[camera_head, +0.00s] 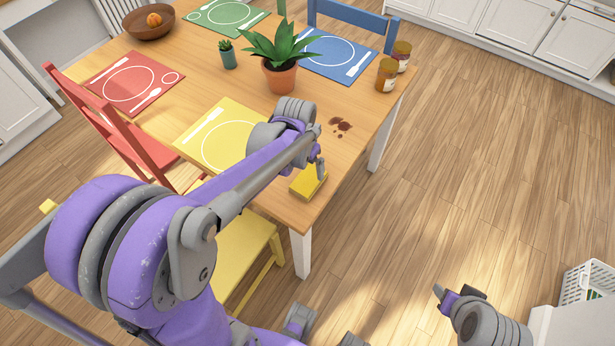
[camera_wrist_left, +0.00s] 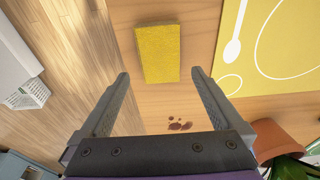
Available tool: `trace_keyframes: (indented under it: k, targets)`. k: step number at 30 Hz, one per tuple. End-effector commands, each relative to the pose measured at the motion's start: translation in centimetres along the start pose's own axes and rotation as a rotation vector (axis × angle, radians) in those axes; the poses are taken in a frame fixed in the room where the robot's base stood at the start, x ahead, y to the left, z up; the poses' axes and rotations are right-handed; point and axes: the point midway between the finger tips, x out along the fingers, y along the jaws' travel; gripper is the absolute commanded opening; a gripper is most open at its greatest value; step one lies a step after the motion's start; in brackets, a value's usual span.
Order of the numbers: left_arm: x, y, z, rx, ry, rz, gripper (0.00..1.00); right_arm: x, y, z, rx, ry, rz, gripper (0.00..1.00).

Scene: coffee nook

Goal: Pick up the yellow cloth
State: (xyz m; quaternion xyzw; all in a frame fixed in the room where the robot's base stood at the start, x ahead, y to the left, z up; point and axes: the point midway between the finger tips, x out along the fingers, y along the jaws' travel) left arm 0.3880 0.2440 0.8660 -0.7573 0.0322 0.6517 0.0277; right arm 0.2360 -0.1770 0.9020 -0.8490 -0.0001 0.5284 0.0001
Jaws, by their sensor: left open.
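The yellow cloth (camera_head: 307,183) is a small flat rectangular block lying on the wooden table near its front right corner. In the left wrist view the cloth (camera_wrist_left: 158,53) lies just beyond the fingertips, in line with the gap between them. My left gripper (camera_head: 319,163) is above the table beside the cloth, partly covering it in the head view. In the left wrist view this gripper (camera_wrist_left: 160,74) is open, with nothing between its fingers. My right gripper (camera_head: 450,296) is low at the bottom right, off the table; its fingers are too unclear to judge.
A brown stain (camera_head: 340,126) lies on the table behind the cloth. A yellow placemat (camera_head: 190,138) is left of it. A potted plant (camera_head: 280,76) and two jars (camera_head: 387,76) stand farther back. A yellow chair (camera_head: 245,245) stands at the front edge.

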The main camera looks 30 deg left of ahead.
Motion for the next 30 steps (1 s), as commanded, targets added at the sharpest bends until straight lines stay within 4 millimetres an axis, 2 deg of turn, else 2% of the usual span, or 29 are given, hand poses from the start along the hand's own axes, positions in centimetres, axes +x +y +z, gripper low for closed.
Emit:
trace_keyframes:
  k: [3, 10, 18, 27, 30]
  targets:
    - [1.9, 0.0, 0.0, 0.000, 0.000, 0.000, 1.00, 0.3, 0.0, 0.2, 0.000, -0.002, 0.000, 0.50]
    - [3.7, 0.0, 0.0, 0.000, 0.001, -0.001, 1.00, 0.4, 0.0, 0.3, 0.000, -0.002, 0.000, 0.50]
    - [7.5, -0.1, 0.0, 0.000, 0.001, -0.001, 1.00, 0.6, 0.0, 0.5, 0.000, -0.004, 0.000, 0.50]
    - [8.0, -0.1, 0.0, 0.000, 0.001, -0.001, 1.00, 0.7, 0.0, 0.5, 0.000, -0.004, 0.000, 0.50]
    - [8.0, -0.1, 0.0, 0.000, 0.001, -0.001, 0.84, 0.7, 0.0, 0.5, 0.000, -0.004, 0.000, 0.50]
